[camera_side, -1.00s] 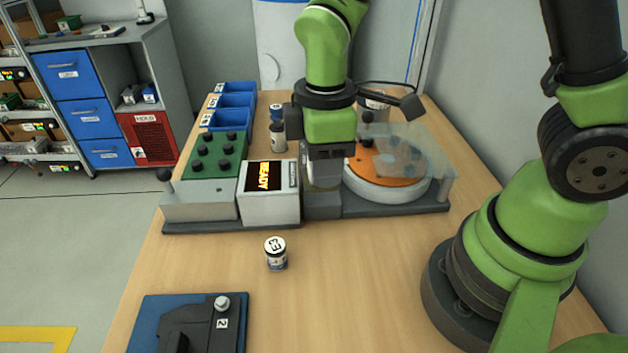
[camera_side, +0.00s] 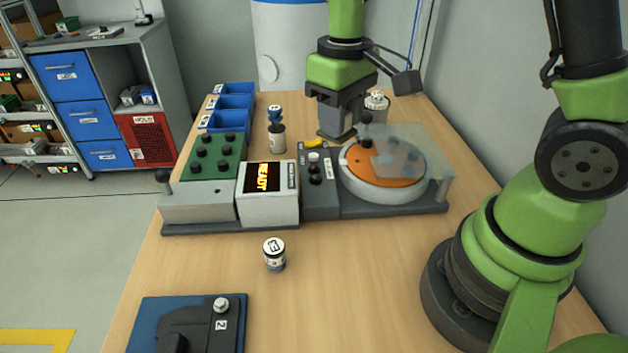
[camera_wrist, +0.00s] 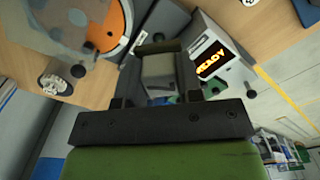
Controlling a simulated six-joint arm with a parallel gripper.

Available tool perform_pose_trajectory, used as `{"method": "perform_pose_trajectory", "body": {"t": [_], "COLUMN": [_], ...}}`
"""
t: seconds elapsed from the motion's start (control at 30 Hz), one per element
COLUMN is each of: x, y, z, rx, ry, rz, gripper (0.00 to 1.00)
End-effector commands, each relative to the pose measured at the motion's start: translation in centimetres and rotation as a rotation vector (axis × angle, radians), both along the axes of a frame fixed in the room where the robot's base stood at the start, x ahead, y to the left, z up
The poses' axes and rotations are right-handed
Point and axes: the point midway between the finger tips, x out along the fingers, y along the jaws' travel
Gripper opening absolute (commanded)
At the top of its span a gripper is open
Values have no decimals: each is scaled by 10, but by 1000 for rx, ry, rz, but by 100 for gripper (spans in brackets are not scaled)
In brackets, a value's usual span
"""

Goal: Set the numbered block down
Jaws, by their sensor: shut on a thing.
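My gripper (camera_side: 338,112) is shut on a grey block (camera_side: 337,130), behind the station and left of the turntable. The block also shows in the wrist view (camera_wrist: 160,78), between the jaws (camera_wrist: 160,100). No number is readable on its visible faces. I cannot tell whether its underside touches the table.
The turntable (camera_side: 385,187) has an orange disc and a clear cover. A control box (camera_side: 318,198), a READY display (camera_side: 268,192) and a green peg block (camera_side: 215,152) stand beside it. A small labelled can (camera_side: 274,254) stands in front, with bare table around it.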

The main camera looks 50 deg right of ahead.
Motion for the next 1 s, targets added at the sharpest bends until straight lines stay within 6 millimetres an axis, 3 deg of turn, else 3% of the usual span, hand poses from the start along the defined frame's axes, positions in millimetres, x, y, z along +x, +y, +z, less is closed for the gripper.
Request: {"method": "perform_pose_trajectory", "body": {"t": [0.27,0.37,0.47,0.7,0.83,1.0], "x": [-1,-4,-13,-63,-95,-124], "y": [5,21,51,131,158,175], "z": [-2,-7,-17,-45,-57,-66], "rx": [0,0,-1,-3,-3,-1], "ry": [1,3,6,5,3,0], "rz": [17,71,170,483,624,743], "gripper": [8,8,8,8,8,8]}}
